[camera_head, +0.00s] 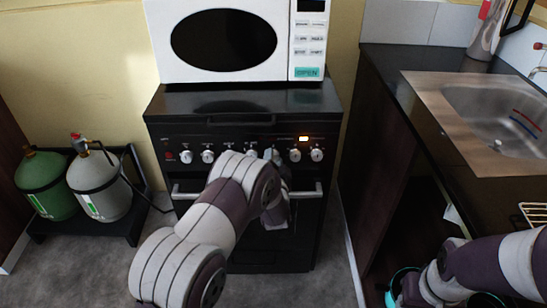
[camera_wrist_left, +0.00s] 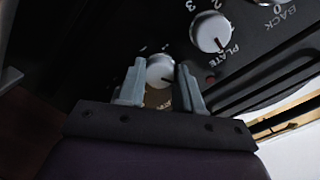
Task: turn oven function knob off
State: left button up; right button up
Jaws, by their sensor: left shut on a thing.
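The black oven (camera_head: 292,210) stands against the wall with a row of white knobs on its front panel. My left gripper (camera_head: 272,156) is at the panel, right of the row's middle, partly hidden by my own arm. In the left wrist view, its two grey fingers are shut on a white oven knob (camera_wrist_left: 160,67), one on each side. The knob's label and pointer are not readable. A neighbouring knob (camera_wrist_left: 210,32) marked "PLATE" is free.
A white microwave (camera_head: 225,75) stands on the oven. Green (camera_head: 47,186) and grey (camera_head: 100,187) gas cylinders stand at the left. A counter with a sink (camera_head: 505,110) is at the right.

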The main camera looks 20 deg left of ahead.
pick_arm(q)
jog(key=m+p, duration=0.1)
jog(key=m, duration=0.3)
jog(key=shift+m+y, duration=0.3)
jog(key=shift+f+p, duration=0.1)
jog(key=shift+p, duration=0.2)
jog(key=o, duration=1)
jog(key=p+v, duration=0.1)
jog(key=v, duration=1.1)
jog(key=shift+s+d+p, duration=0.1)
jog(key=shift+s+p, duration=0.2)
jog(key=shift+s, duration=0.1)
